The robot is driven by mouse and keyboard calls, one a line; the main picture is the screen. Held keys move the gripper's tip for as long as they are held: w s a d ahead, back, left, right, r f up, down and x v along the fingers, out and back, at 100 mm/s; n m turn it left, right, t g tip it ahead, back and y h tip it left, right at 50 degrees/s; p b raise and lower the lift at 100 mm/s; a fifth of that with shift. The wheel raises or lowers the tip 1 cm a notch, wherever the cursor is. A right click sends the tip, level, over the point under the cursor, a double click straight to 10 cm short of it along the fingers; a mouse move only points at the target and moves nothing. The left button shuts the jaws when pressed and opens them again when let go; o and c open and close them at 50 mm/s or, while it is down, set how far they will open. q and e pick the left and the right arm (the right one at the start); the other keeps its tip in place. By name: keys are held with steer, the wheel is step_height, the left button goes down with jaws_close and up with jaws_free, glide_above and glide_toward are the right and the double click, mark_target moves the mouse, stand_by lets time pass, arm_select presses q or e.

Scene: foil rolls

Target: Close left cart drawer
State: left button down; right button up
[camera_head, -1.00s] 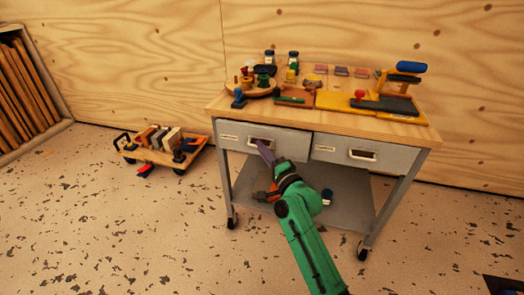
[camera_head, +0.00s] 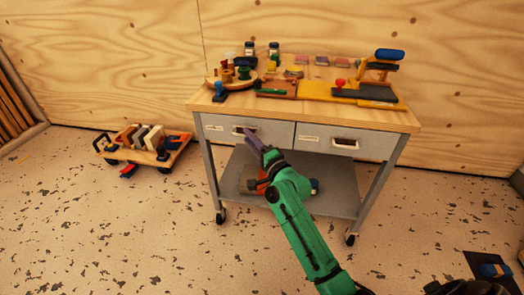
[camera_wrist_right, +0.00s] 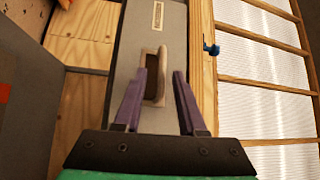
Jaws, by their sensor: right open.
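The cart (camera_head: 404,121) has a wooden top and two grey drawers side by side. The left drawer (camera_head: 219,131) looks about flush with the right drawer (camera_head: 318,136), though a small gap is hard to rule out. Its recessed handle (camera_head: 240,131) is partly hidden by my right gripper (camera_head: 256,143). In the right wrist view, the purple fingers of this gripper (camera_wrist_right: 160,85) are open, one on each side of the drawer handle (camera_wrist_right: 153,75). Contact with the drawer front cannot be made out. My left gripper is not in view.
Toys and tools, including a red-knobbed yellow board (camera_head: 345,95), crowd the cart top. The lower shelf (camera_head: 335,190) holds a few items. A small wheeled wooden trolley (camera_head: 145,155) stands on the floor at left. The floor in front of the cart is mostly clear.

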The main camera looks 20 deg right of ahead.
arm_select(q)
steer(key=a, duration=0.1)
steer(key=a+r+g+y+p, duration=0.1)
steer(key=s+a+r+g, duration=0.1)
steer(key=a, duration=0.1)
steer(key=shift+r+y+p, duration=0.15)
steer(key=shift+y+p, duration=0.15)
arm_select(e)
steer(key=v, duration=1.3)
steer(key=shift+s, duration=0.3)
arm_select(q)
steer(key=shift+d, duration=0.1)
